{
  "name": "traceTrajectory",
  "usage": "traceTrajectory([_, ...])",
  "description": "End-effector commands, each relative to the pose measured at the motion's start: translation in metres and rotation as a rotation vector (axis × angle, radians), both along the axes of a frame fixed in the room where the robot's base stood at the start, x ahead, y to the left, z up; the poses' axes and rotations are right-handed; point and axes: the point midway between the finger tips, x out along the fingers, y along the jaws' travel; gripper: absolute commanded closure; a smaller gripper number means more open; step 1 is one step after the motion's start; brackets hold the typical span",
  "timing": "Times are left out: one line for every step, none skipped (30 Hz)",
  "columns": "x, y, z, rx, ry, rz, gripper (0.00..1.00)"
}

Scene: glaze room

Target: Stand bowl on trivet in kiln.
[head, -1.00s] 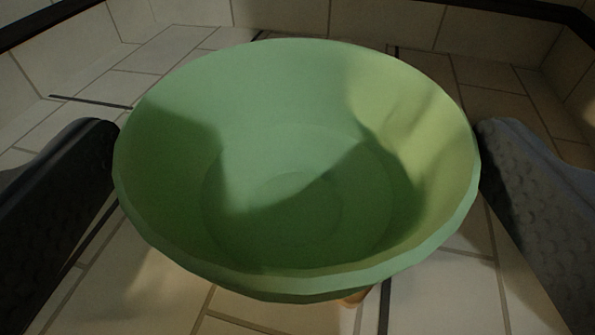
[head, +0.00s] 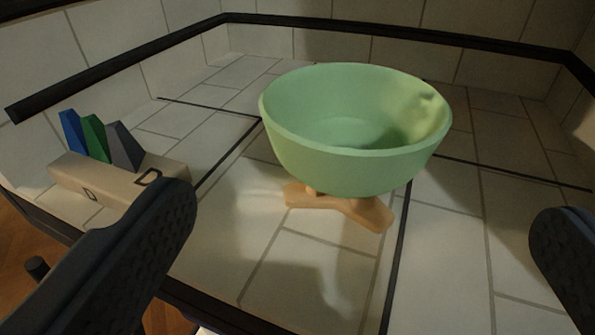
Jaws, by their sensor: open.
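The green bowl (head: 350,150) stands upright on the wooden trivet (head: 345,207), on the tiled floor of the kiln (head: 310,270). The bowl hides most of the trivet; only its front parts show below the bowl. My gripper (head: 370,225) is open, one finger at the lower left and one at the right edge of the view. Both fingers are clear of the bowl, and it lies beyond them, in the gap between.
A tan block (head: 120,178) holding blue, green and grey pieces (head: 95,138) stands at the left on the tiles. Tiled walls with a dark rail (head: 400,37) close off the back and sides. The floor in front of the trivet is clear.

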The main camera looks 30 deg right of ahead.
Motion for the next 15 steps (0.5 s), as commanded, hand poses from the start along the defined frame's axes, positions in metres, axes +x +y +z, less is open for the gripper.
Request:
traceTrajectory([0.0,0.0,0.0,-0.001,-0.001,0.0,0.0])
traceTrajectory([0.0,0.0,0.0,-0.001,-0.001,0.0,0.0])
traceTrajectory([0.0,0.0,0.0,0.0,-0.001,-0.001,0.0])
traceTrajectory([-0.001,0.0,0.0,0.0,-0.001,-0.001,0.0])
traceTrajectory([-0.001,0.0,0.001,0.0,-0.001,-0.001,0.0])
traceTrajectory([-0.001,0.0,0.001,0.0,-0.001,-0.001,0.0])
traceTrajectory([0.0,0.0,0.001,0.001,-0.002,0.0,0.0])
traceTrajectory([0.0,0.0,0.002,0.003,-0.003,0.0,0.0])
traceTrajectory([0.003,0.001,0.004,0.009,-0.008,0.005,0.0])
traceTrajectory([0.005,0.003,0.008,0.016,-0.013,0.011,0.0])
traceTrajectory([0.009,0.004,0.013,0.027,-0.023,0.02,0.0])
traceTrajectory([0.016,0.008,0.023,0.047,-0.036,0.036,0.0])
traceTrajectory([0.022,0.012,0.031,0.068,-0.045,0.054,0.0])
traceTrajectory([0.029,0.016,0.042,0.087,-0.058,0.075,0.0])
traceTrajectory([0.039,0.023,0.058,0.119,-0.071,0.108,0.0])
